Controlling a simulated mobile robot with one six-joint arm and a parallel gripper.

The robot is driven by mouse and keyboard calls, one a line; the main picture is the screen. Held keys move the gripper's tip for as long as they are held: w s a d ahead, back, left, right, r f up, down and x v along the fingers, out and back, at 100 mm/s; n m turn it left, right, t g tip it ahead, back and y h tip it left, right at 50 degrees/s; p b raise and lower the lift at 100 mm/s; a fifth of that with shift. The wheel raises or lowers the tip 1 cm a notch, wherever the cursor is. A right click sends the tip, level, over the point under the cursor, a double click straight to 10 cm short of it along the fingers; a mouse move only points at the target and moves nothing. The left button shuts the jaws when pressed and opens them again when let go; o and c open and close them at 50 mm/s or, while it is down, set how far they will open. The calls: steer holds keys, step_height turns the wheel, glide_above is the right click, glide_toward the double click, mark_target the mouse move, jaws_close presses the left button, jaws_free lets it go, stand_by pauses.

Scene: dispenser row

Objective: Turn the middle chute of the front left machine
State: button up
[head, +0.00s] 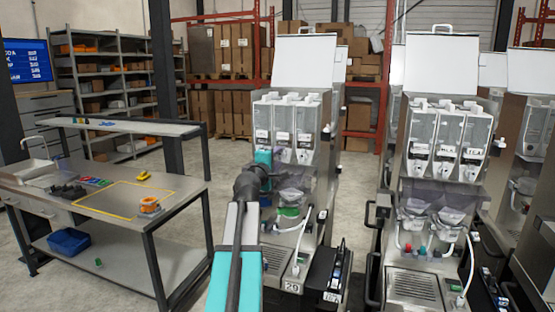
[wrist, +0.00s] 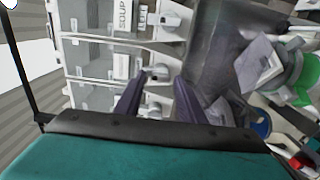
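The front left machine (head: 317,215) stands at the centre of the head view with its lid up. It holds three clear canisters in a row, each with a white chute at its lower front. The middle chute (head: 282,156) shows small in the head view. In the wrist view, turned sideways, the middle chute (wrist: 157,72) is just beyond my fingertips, in line with the gap between them. My gripper (wrist: 158,82) is open, its two dark fingers apart with nothing clearly held. Contact cannot be told. In the head view my arm hides the fingers.
The neighbouring chutes (wrist: 170,19) lie close on either side. A clear mixing housing (wrist: 215,45) and bowls with a green ring (wrist: 305,80) are beside the fingers. A second machine (head: 440,180) stands right, a workbench (head: 110,205) left, with bare floor between bench and machine.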

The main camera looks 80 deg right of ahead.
steer(key=shift+w+a+f, duration=0.1)
steer(key=shift+w+a, duration=0.1)
steer(key=shift+a, duration=0.45)
steer(key=shift+w+a+f, duration=0.1)
steer(key=shift+w+a, duration=0.05)
steer(key=shift+a, duration=0.5)
steer(key=shift+w+a+r, duration=0.1)
steer(key=shift+w+a, duration=0.1)
steer(key=shift+a, duration=1.1)
steer(key=shift+w+a+r, duration=0.1)
steer(key=shift+w+a, duration=0.1)
steer(key=shift+a, duration=1.1)
